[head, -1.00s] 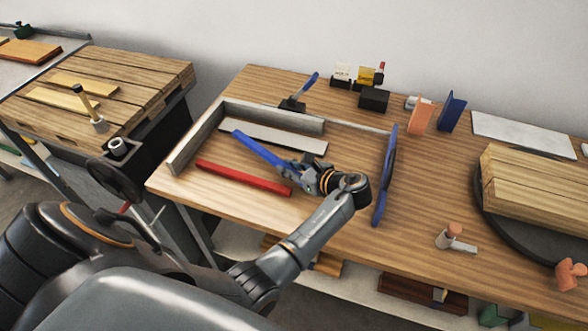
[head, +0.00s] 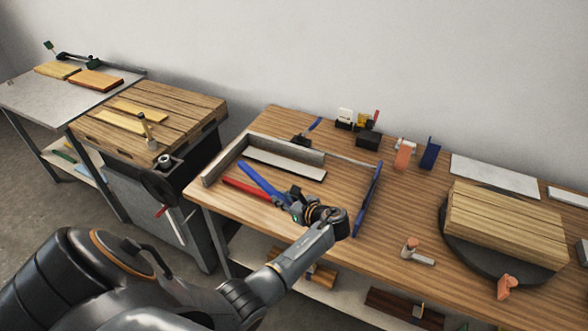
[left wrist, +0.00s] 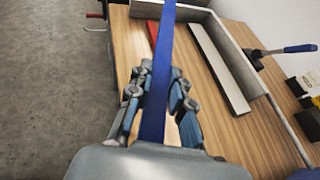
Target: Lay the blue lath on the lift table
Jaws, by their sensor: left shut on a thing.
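The blue lath (head: 260,178) is a long thin bar. My left gripper (head: 297,206) is shut on it near one end, over the workbench, and the lath points to the upper left. In the left wrist view the lath (left wrist: 166,60) runs between the two fingers (left wrist: 160,100) and away from me. Whether it touches the bench is hard to tell. The slatted wooden top (head: 195,108) on a dark cabinet with a handwheel, left of the bench, looks like the lift table. Two light slats and a small wooden-handled tool stand on it. My right gripper is not in view.
A grey angled fence (head: 235,150), a red lath (head: 245,188) and a pale strip (head: 287,165) lie around the held lath. A blue clamp-like bar (head: 369,198) stands right of the gripper. A gap separates bench and lift table. A round turntable (head: 460,258) sits far right.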

